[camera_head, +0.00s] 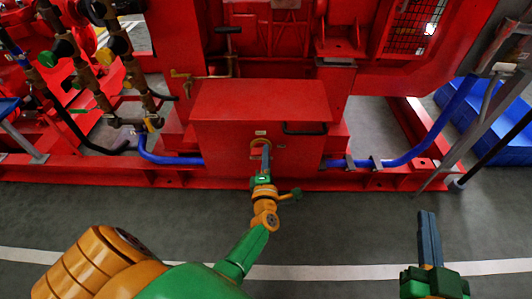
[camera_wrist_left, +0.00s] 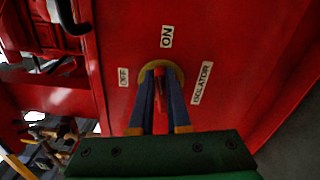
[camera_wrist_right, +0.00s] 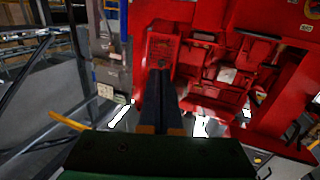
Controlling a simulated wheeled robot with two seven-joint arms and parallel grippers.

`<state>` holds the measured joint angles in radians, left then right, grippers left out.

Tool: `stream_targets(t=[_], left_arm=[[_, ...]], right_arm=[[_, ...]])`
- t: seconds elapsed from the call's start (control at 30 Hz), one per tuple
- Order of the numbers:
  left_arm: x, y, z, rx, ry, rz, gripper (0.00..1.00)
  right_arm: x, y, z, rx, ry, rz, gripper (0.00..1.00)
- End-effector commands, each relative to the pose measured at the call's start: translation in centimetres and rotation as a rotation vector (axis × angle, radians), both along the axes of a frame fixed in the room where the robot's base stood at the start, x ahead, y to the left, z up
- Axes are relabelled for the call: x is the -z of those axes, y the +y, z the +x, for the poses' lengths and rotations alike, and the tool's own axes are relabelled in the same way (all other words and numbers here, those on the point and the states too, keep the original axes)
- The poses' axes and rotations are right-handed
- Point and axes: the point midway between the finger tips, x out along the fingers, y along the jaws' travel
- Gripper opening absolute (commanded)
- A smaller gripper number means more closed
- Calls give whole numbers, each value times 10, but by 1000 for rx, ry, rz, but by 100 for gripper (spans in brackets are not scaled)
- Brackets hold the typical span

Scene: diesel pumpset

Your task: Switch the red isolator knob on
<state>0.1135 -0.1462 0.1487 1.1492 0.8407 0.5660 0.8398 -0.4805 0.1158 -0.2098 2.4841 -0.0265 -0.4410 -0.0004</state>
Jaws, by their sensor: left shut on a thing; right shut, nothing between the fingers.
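The red isolator knob (camera_wrist_left: 158,97) shows between my left gripper's fingers in the left wrist view, with a yellow ring (camera_wrist_left: 175,72) behind it. The labels "ON" (camera_wrist_left: 167,36), "OFF" (camera_wrist_left: 123,77) and "ISOLATOR" (camera_wrist_left: 202,83) surround it on the red panel. My left gripper (camera_head: 266,158) is shut on the knob at the front of the red box (camera_head: 225,140). The fingers partly hide the knob, so I cannot tell its exact setting. My right gripper (camera_head: 429,222) is shut and empty, away from the panel at the lower right.
A black handle (camera_head: 305,129) sits right of the knob on the box. Blue pipes (camera_head: 432,138) run along the red base frame (camera_head: 215,183). Brown valve pipes (camera_head: 130,70) stand at the left. The grey floor in front is open.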

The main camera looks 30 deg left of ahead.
Motion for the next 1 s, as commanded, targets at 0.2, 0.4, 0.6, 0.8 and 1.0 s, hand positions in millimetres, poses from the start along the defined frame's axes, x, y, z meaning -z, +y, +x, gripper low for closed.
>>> stream_targets(t=[0.2,0.4,0.6,0.8,1.0], left_arm=[[3,0,0,0,64,101,0],[4,-1,0,0,98,157,0],[4,-1,0,0,113,181,0],[5,-1,0,0,116,185,0],[5,-1,0,0,116,185,0]], right_arm=[[12,-2,-1,5,60,-13,0],[18,-3,-2,8,94,-20,0],[21,-3,-2,9,109,-22,0],[22,-4,-2,9,111,-23,0],[22,-4,-2,9,111,-23,0]])
